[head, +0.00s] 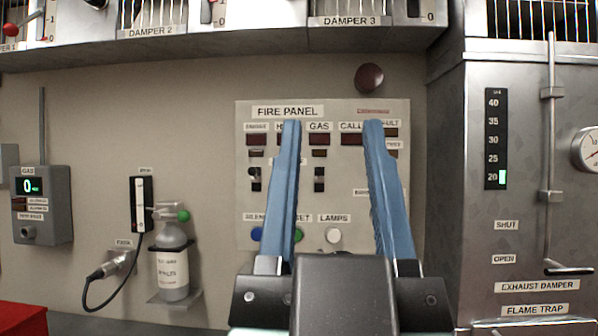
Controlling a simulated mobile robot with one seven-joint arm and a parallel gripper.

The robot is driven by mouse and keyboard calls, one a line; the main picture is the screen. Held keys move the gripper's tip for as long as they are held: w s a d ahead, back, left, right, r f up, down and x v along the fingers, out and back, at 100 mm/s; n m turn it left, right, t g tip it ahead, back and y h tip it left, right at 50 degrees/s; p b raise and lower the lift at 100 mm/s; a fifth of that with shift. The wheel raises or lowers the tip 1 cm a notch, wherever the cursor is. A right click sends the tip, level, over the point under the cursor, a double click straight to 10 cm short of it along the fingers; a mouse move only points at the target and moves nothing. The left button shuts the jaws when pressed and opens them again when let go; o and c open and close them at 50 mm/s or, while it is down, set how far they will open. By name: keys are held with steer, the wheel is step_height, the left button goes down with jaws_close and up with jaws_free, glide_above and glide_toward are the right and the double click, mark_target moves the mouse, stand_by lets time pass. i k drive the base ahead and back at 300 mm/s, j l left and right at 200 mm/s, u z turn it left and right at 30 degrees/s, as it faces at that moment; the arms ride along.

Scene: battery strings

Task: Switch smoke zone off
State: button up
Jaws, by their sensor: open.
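The fire panel (380,107) is a pale plate on the wall in the middle of the head view. Its leftmost column has a small blurred label, dark windows and a toggle switch (254,178) with a pale lever; I cannot read for sure that it says smoke. A second toggle (319,178) sits under the GAS label. My gripper (332,124) is open and empty, its two blue fingers pointing up in front of the panel. The left finger hides most of the second column; the right finger hides part of the right side. Contact with the panel cannot be told.
Along the panel's bottom are a blue button (257,234), a partly hidden green button (298,235) and a white LAMPS button (333,235). A gas bottle (172,265) and gas meter (42,205) are at left. A metal cabinet with a damper rod (549,150) stands at right.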

mark_target(252, 171)
steer(key=i+z, duration=0.45)
steer(key=i, duration=0.45)
